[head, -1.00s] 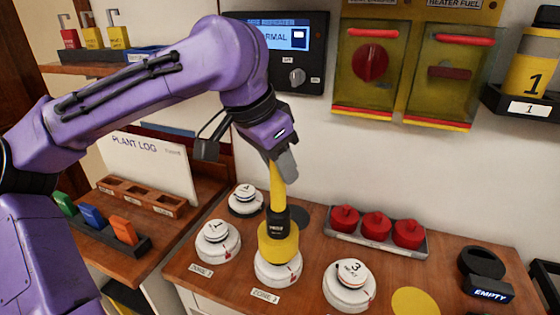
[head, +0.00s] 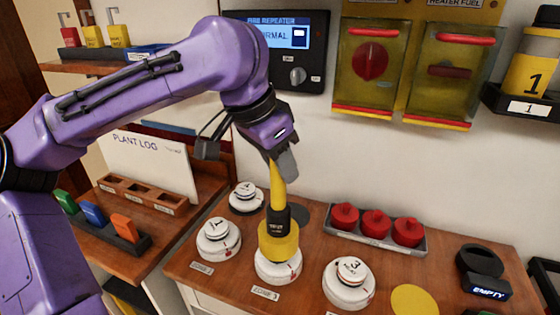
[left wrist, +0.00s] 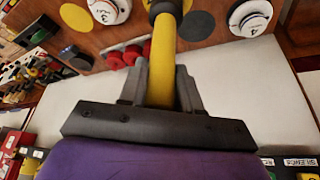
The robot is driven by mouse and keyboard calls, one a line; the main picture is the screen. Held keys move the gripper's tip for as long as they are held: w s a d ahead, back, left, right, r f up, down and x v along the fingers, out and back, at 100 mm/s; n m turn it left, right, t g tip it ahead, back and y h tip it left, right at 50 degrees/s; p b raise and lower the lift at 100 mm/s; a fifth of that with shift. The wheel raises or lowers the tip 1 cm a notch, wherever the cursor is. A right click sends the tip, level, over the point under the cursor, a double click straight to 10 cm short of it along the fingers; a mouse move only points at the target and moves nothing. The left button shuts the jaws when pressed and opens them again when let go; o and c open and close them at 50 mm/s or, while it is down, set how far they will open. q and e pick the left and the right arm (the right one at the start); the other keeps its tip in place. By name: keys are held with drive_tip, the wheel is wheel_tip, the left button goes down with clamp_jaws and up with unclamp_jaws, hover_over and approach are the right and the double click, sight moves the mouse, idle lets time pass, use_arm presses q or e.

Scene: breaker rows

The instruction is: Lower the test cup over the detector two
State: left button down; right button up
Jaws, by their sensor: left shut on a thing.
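The test cup (head: 279,240) is yellow with a black collar and a yellow handle. My left gripper (head: 280,165) is shut on the handle, which also shows between the fingers in the left wrist view (left wrist: 163,65). The cup sits upright over the middle white detector (head: 278,268), covering its top; the detector's lower base shows below the rim. I cannot tell whether the cup touches the base. The detector's number is hidden. Detector one (head: 218,240) is to its left and detector three (head: 348,283) to its right. My right gripper is not in view.
Another white detector (head: 246,198) stands behind on the wooden counter (head: 320,252). Red caps (head: 375,223) stand in a grey tray at the back. A yellow disc (head: 414,301) and a black holder marked EMPTY (head: 485,275) are at the right.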

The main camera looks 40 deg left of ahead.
use_arm(q)
drive_tip(key=shift+r, duration=0.1)
idle(0.3)
drive_tip(key=shift+f+b, duration=0.75)
drive_tip(key=shift+f, duration=0.75)
drive_tip(key=c, duration=0.7)
unclamp_jaws()
drive_tip(key=p+v, duration=0.1)
drive_tip(key=v, duration=0.9)
drive_tip(key=shift+s+r+p, duration=0.1)
drive_tip(key=shift+r+p, duration=0.2)
drive_tip(key=shift+p, duration=0.05)
drive_tip(key=shift+d, duration=0.1)
